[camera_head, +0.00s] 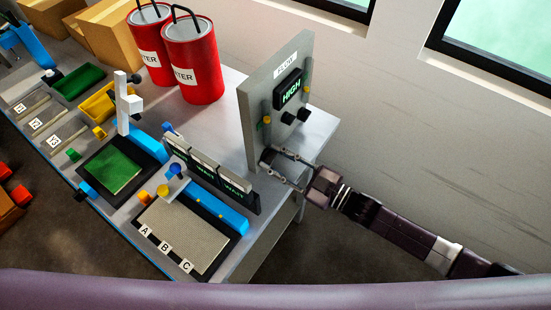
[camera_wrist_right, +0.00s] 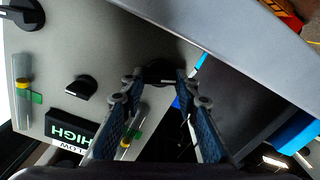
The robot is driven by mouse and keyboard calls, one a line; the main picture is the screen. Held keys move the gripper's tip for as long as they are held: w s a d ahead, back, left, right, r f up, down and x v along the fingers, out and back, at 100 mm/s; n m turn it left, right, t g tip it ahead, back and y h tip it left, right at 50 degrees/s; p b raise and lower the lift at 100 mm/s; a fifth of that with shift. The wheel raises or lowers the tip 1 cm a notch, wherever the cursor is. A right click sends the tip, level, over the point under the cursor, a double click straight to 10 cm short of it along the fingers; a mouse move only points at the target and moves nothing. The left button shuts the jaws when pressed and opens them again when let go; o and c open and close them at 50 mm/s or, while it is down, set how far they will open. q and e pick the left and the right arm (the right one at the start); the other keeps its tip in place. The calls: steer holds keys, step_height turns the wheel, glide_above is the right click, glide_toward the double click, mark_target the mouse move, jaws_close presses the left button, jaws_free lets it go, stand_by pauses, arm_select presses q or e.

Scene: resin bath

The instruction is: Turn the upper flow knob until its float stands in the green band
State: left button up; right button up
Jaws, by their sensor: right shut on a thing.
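The grey flow panel (camera_head: 255,95) stands upright at the right end of the bench, with a display (camera_head: 291,89) reading HIGH. My right gripper (camera_head: 268,162) is shut on a black knob low on the panel's left side; its fingers flank this knob (camera_wrist_right: 160,72) in the wrist view and partly hide it. Another small knob (camera_wrist_right: 80,88) and a larger one (camera_wrist_right: 25,12) are free. One tube has a yellow float (camera_wrist_right: 22,85) beside a green band (camera_wrist_right: 36,97). The other tube's yellow float (camera_wrist_right: 125,145) is close to its green band, partly hidden by a finger. My left gripper is not in view.
Two red canisters (camera_head: 194,65) stand on the bench left of the panel. Status displays (camera_head: 205,168) and a grey plate marked A, B, C (camera_head: 185,228) are in front. A green plate (camera_head: 112,170) lies further left. The wall is behind my right arm.

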steer(key=n+b, duration=0.1)
steer(key=n, duration=0.4)
steer(key=shift+f+b, duration=0.1)
steer(key=shift+b, duration=0.3)
steer(key=shift+s+n+b, duration=0.1)
steer(key=shift+n+b, duration=0.4)
steer(key=shift+n, duration=1.2)
steer(key=o, duration=1.1)
steer(key=shift+o, duration=0.2)
steer(key=shift+s+d, duration=0.1)
steer(key=shift+d, duration=0.05)
steer(key=v, duration=1.1)
steer(key=shift+s+d, duration=0.2)
